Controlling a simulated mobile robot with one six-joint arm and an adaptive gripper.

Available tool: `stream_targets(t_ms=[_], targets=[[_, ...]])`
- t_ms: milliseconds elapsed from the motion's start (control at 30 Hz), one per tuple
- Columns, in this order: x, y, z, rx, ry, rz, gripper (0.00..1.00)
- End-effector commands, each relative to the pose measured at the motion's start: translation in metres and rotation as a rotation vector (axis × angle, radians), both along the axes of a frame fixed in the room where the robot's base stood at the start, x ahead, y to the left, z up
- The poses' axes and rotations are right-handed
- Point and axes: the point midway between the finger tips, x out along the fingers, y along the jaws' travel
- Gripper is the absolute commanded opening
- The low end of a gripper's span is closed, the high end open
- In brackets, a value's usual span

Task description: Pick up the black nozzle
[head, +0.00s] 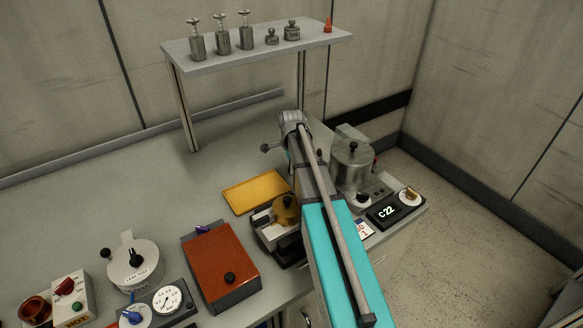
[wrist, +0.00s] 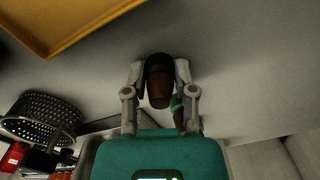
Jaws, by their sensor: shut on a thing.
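In the wrist view my gripper (wrist: 160,72) is shut on a dark, rounded piece, which I take to be the black nozzle (wrist: 160,96). It has a black rim at the top and a brownish face towards the camera. A finger presses on each side of it. A small green part shows at its lower right.
A yellow tray (head: 257,192) lies left of my arm. A red-brown box (head: 221,265) and a dial gauge stand further left. A metal pot (head: 352,162) and a C22 display unit (head: 390,211) stand right. A shelf (head: 262,53) with metal pieces stands behind. The back-left bench is clear.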

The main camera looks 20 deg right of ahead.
Motion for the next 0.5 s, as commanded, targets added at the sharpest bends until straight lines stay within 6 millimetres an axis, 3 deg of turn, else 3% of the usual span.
stream_targets(t_ms=[500], targets=[[0.000, -0.001, 0.017, -0.001, 0.000, -0.001, 0.16]])
